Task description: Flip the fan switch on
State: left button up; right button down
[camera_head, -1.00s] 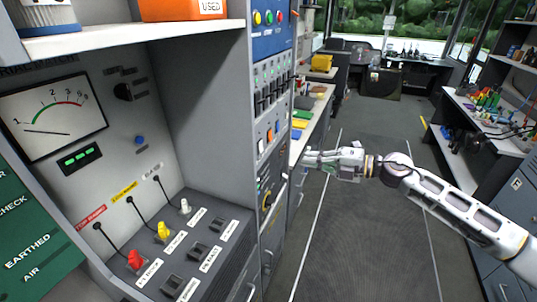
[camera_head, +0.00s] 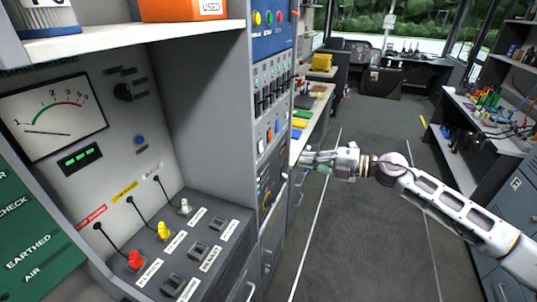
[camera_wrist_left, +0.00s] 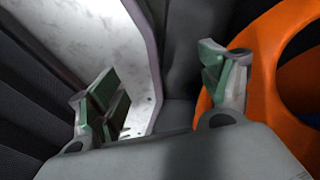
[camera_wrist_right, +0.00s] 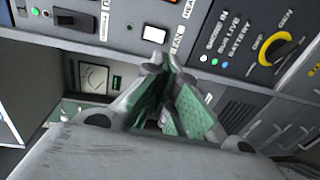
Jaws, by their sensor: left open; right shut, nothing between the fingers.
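The fan switch (camera_wrist_right: 155,34) is a white rocker on the grey panel in the right wrist view, beside a partly hidden label that seems to read FAN. It seems to be the white rocker (camera_head: 261,146) in the row on the cabinet side in the head view. My right gripper (camera_wrist_right: 168,68) is shut and empty, its tips just below the switch in the picture; contact cannot be told. In the head view my right gripper (camera_head: 304,158) is beside the cabinet. My left gripper (camera_wrist_left: 165,80) shows only in its wrist view, open and empty.
A shelf (camera_head: 140,38) juts out at upper left. The aisle floor (camera_head: 365,230) is clear.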

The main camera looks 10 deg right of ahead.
jog(key=p, duration=0.2)
send_near(258, 153)
jog(key=shift+a, duration=0.6)
jog(key=shift+p+x, duration=0.8)
jog(key=shift+x, duration=1.75)
pick_arm(q)
jog(key=r, duration=0.1)
jog(key=d+r, duration=0.1)
jog(key=r, duration=0.1)
jog(key=shift+s+d+r, duration=0.25)
jog(key=shift+r, duration=0.15)
pick_arm(e)
jog(key=shift+w+d, duration=0.1)
jog(key=shift+w, duration=0.1)
pick_arm(q)
jog(key=shift+f, duration=0.15)
pick_arm(e)
jog(key=shift+w+a+f+b, duration=0.15)
jog(key=shift+a+f+b, duration=0.05)
jog(key=shift+b, duration=0.75)
pick_arm(q)
jog(key=shift+f, duration=0.75)
pick_arm(e)
jog(key=shift+r, duration=0.15)
